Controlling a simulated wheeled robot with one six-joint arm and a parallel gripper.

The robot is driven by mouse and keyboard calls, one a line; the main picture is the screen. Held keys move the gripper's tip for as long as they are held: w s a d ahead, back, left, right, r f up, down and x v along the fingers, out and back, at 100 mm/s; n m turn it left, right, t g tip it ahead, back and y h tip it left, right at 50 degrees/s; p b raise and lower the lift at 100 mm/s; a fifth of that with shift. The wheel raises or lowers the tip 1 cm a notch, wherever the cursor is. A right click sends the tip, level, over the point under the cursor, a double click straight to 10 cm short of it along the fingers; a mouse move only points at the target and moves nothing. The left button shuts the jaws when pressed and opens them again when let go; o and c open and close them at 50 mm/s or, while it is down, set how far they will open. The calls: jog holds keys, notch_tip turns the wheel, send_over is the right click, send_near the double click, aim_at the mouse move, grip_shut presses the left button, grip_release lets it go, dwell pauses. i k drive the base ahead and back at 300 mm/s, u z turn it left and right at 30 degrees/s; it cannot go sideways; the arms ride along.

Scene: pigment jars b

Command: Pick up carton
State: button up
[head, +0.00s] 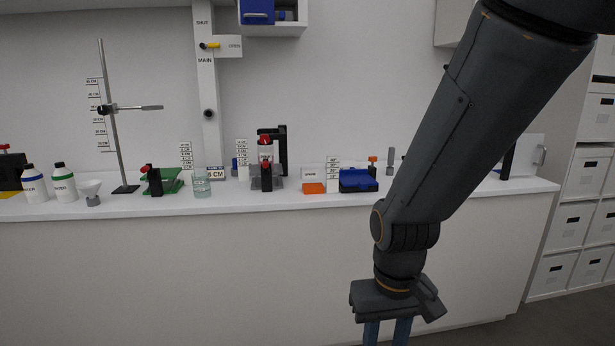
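I cannot tell for sure which thing is the carton. A small orange block (314,188) lies near the front of the white counter (230,206). A low dark blue box (358,180) sits just right of it. My gripper (387,335) points down in front of the counter, below its top, at the bottom edge of the head view. Its two blue fingers are apart with nothing seen between them. The fingertips are cut off by the frame.
White bottles (64,183), a funnel (90,190), a tall stand (112,130), a glass beaker (201,187) and a red-and-black apparatus (268,165) stand along the counter. A wall cabinet (290,28) hangs above. White drawers (568,222) stand at right.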

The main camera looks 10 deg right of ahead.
aim_at(310, 172)
jog(key=u, duration=0.1)
jog(key=i, duration=1.7)
jog(key=z, duration=0.45)
